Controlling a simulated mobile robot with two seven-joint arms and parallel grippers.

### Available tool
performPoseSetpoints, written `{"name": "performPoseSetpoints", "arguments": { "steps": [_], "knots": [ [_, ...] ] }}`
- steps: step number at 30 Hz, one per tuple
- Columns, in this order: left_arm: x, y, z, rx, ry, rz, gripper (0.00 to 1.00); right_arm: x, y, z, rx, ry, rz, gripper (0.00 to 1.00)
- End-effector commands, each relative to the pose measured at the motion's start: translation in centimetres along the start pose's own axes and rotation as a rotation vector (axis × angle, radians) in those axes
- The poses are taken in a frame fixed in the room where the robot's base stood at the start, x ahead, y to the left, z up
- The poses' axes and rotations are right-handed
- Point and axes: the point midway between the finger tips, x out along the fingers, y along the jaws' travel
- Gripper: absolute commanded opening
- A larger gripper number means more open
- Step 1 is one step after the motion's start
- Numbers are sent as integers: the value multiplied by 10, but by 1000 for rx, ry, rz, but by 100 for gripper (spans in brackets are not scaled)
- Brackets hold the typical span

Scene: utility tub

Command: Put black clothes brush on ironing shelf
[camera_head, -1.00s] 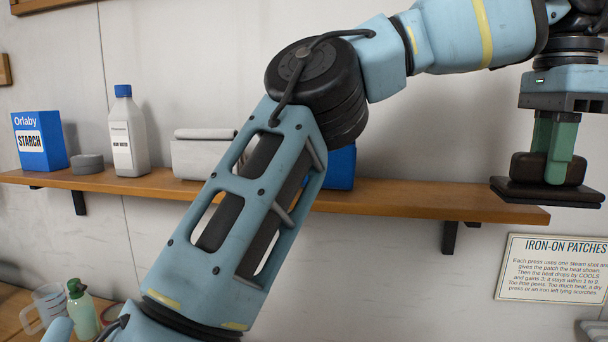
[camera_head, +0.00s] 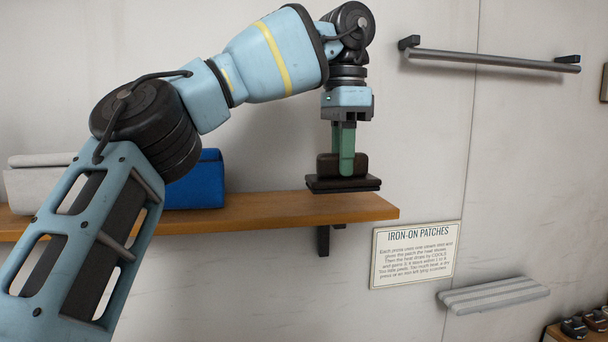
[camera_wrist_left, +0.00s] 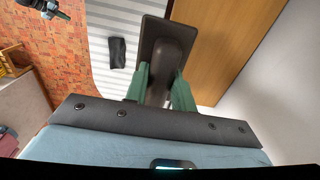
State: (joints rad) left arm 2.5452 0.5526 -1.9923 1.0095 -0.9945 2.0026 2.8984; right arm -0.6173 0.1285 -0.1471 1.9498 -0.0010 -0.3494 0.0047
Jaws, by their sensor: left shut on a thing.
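My left gripper (camera_head: 344,150) is shut on the black clothes brush (camera_head: 342,183), which has a dark flat base and a raised grip. It holds the brush base down and about level. In the head view the brush shows just above the right end of the wooden shelf (camera_head: 270,211); I cannot tell whether it touches. In the left wrist view the brush (camera_wrist_left: 158,48) is between the green fingers (camera_wrist_left: 160,88), with the shelf's wood (camera_wrist_left: 235,40) to its right. My right gripper is not in view.
A blue container (camera_head: 205,185) and a white box (camera_head: 30,188) stand on the shelf, partly behind my left arm. The shelf's right end looks bare. A sign (camera_head: 416,254), a grey slatted rack (camera_head: 492,293) and a wall bar (camera_head: 490,60) are to the right.

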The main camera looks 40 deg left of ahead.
Motion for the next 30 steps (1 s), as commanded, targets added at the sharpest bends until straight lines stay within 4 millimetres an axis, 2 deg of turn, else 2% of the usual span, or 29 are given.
{"name": "performPoseSetpoints", "arguments": {
  "steps": [3, 9, 19, 22, 30],
  "knots": [
    [2, -22, 16, -4, 2, 0, 0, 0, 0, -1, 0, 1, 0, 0],
    [5, -49, 35, -2, 1, -1, 0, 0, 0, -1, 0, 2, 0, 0],
    [6, -57, 41, 0, 1, -1, 0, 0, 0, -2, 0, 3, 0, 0],
    [7, -66, 48, -3, 2, 1, 0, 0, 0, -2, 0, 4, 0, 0],
    [34, -66, 47, 4, 0, 3, 0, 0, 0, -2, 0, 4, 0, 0]
  ]
}}
